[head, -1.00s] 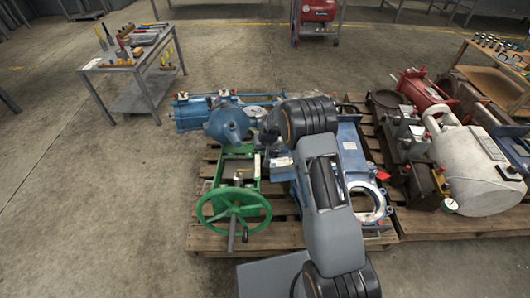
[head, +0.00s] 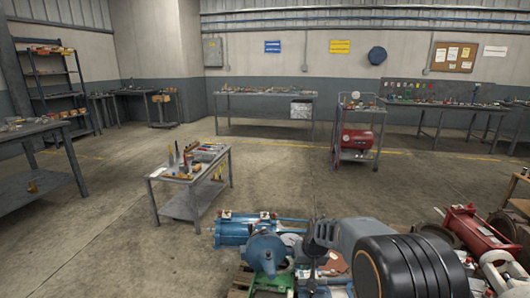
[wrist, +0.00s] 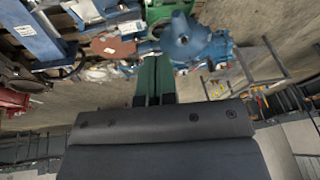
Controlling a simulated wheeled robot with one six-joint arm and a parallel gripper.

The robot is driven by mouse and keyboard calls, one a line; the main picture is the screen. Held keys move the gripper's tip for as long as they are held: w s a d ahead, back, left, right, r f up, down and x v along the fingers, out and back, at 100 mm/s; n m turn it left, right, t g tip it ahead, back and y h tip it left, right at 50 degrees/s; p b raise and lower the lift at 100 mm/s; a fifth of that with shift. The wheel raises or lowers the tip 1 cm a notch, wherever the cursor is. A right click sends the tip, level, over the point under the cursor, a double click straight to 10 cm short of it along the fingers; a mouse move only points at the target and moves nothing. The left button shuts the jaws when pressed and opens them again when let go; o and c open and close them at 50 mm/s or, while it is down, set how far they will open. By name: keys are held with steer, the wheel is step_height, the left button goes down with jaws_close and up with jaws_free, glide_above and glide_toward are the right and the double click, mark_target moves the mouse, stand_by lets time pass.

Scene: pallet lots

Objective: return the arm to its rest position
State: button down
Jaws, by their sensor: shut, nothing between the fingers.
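My gripper (wrist: 155,62) shows in the wrist view as two narrow fingers side by side, shut with nothing between them. They point toward a blue pump housing (wrist: 195,40) and a green frame (wrist: 166,10); I cannot tell the distance. In the head view my folded arm fills the lower right, raised in front of the pallet lots. The blue pump housing (head: 266,252) shows just left of it. My gripper's fingertips are not clear in the head view.
A blue cylinder (head: 232,232) and a red machine (head: 478,232) lie beside and beyond my arm. A small tool table (head: 158,178) stands at left, and a red compressor (head: 354,138) on a cart stands behind. Open floor lies between.

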steer(key=s+d+r+p, duration=0.1)
steer(key=s+r+p, duration=0.8)
steer(key=r, duration=0.6)
steer(key=s+d+r+h+p, duration=0.1)
steer(key=s+d+r+p, duration=0.1)
steer(key=s+r+p, duration=0.7)
steer(key=s+r, duration=0.5)
steer(key=r, duration=0.1)
steer(key=shift+s+d+r, duration=0.15)
steer(key=shift+d+r, duration=0.05)
steer(key=shift+r, duration=0.15)
